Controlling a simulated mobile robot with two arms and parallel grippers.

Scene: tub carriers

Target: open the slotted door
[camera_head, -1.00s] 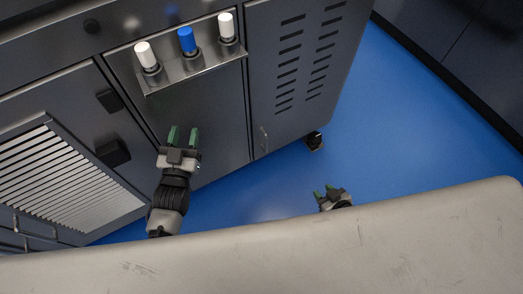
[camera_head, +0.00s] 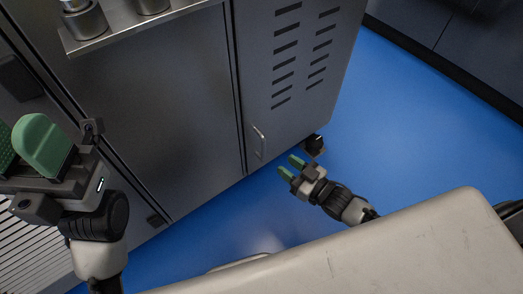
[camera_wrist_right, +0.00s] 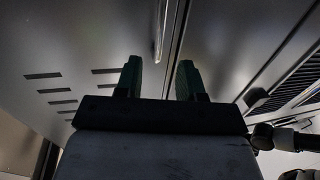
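The slotted door (camera_head: 290,85) is a grey panel with two columns of dark slots on the cabinet's right part. It looks shut. Its thin upright metal handle (camera_head: 259,142) sits low near the left edge; it also shows in the right wrist view (camera_wrist_right: 161,30). My right gripper (camera_head: 291,167) is open and empty, a little below and right of the handle in the head view. In the right wrist view its green fingers (camera_wrist_right: 158,78) are apart, with the handle beyond them. My left gripper (camera_head: 22,145) is open and empty at the far left.
A plain grey panel (camera_head: 165,100) lies left of the slotted door, with a metal shelf (camera_head: 130,22) above it. A caster (camera_head: 314,145) stands under the cabinet's corner. Blue floor (camera_head: 420,130) is clear to the right. A pale, worn surface (camera_head: 370,250) fills the foreground.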

